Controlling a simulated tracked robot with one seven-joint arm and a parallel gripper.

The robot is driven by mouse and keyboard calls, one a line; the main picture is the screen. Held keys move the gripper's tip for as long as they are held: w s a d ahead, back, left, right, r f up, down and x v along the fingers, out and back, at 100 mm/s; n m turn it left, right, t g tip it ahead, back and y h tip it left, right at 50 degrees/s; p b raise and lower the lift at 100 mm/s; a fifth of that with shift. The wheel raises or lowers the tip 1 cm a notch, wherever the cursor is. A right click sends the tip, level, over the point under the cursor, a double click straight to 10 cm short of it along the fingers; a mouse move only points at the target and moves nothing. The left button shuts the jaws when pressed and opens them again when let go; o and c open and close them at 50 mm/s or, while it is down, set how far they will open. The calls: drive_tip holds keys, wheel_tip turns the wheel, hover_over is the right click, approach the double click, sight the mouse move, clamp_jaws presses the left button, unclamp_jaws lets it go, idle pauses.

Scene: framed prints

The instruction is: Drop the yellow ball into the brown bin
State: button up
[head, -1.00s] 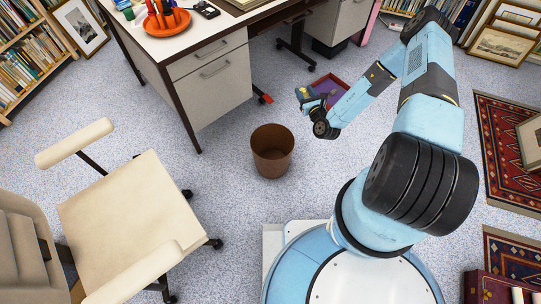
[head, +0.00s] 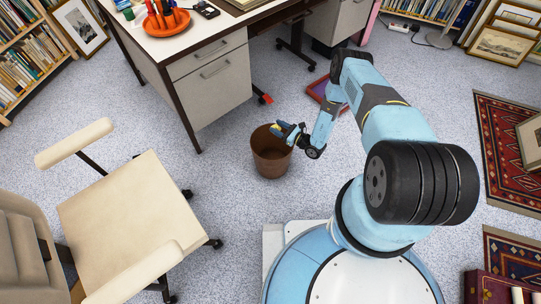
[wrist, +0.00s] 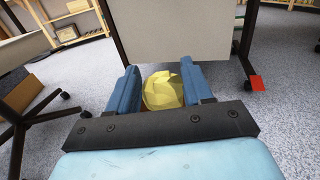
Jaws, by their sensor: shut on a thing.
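The yellow ball (wrist: 163,90) sits between the two blue fingers of my gripper (wrist: 158,88) in the wrist view, and the gripper is shut on it. In the head view my gripper (head: 279,129) is at the upper right rim of the brown bin (head: 270,160), and only a little yellow shows at its tip. The bin stands upright on the floor, and its opening is partly covered by my gripper. In the wrist view the bin is mostly hidden behind the ball and fingers.
A desk (head: 205,85) with drawers stands behind and left of the bin. A cream office chair (head: 130,215) is at the lower left. Grey carpet around the bin is clear.

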drive_tip(key=shift+f, duration=1.9)
drive_tip(key=o, duration=1.2)
drive_tip(key=shift+c, duration=0.2)
drive_tip(key=shift+s+d, duration=0.15)
drive_tip(key=shift+d, duration=0.05)
drive_tip(key=v, duration=1.3)
drive_tip(key=shift+d, duration=0.2)
